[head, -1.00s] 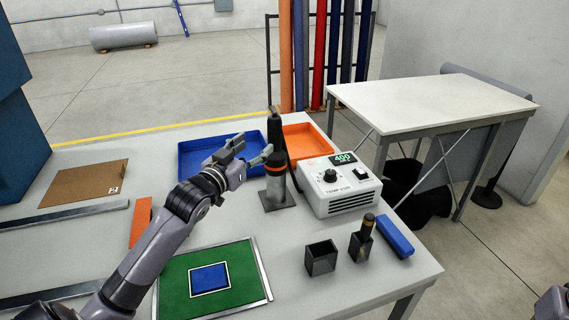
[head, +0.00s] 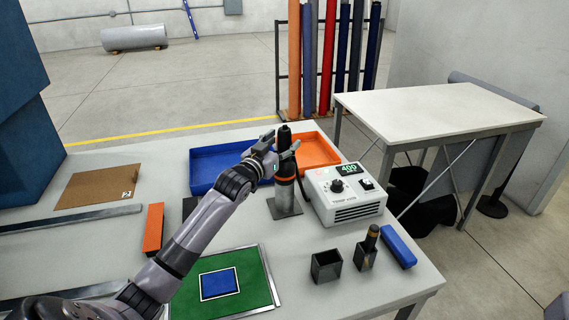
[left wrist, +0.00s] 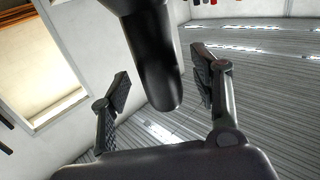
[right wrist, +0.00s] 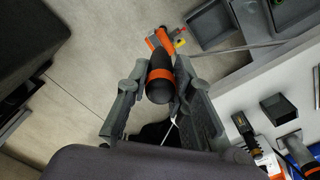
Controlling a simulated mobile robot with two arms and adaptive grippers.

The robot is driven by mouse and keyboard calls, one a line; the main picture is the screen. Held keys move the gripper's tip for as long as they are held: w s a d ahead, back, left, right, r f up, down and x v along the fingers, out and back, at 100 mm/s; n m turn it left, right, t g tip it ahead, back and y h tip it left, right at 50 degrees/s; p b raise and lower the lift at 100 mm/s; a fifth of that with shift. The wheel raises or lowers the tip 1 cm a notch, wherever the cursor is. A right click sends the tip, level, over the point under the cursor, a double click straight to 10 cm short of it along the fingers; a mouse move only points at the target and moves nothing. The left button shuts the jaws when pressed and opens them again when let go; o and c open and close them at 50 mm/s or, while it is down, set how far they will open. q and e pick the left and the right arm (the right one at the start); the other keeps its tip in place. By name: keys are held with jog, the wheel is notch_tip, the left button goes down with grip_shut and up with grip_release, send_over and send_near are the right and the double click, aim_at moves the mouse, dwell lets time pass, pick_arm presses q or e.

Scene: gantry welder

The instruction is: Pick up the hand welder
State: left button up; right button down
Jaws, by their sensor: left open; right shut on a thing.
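The hand welder (head: 284,137) stands upright in its metal stand (head: 285,208), with a black handle on top and an orange band below. My left gripper (head: 281,146) is open at the handle, a finger showing on each side. In the left wrist view the black handle (left wrist: 158,65) hangs between the spread fingers (left wrist: 162,88); I see no clear contact. My right gripper (right wrist: 160,72) is shut on a black-and-orange handled tool (right wrist: 160,84), seen in the right wrist view; its far end is partly hidden.
A white control box (head: 345,208) showing 400 stands right of the welder. Blue (head: 205,183) and orange (head: 322,163) trays lie behind. Black holders (head: 326,266), a blue block (head: 399,248) and a green mat (head: 258,285) are nearer. A second table (head: 440,108) stands at right.

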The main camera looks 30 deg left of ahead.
pick_arm(q)
jog(key=shift+w, duration=0.9)
jog(key=shift+s, duration=0.1)
jog(key=shift+c, duration=0.6)
grip_shut()
jog(key=shift+a+r, duration=0.1)
jog(key=shift+r, duration=0.05)
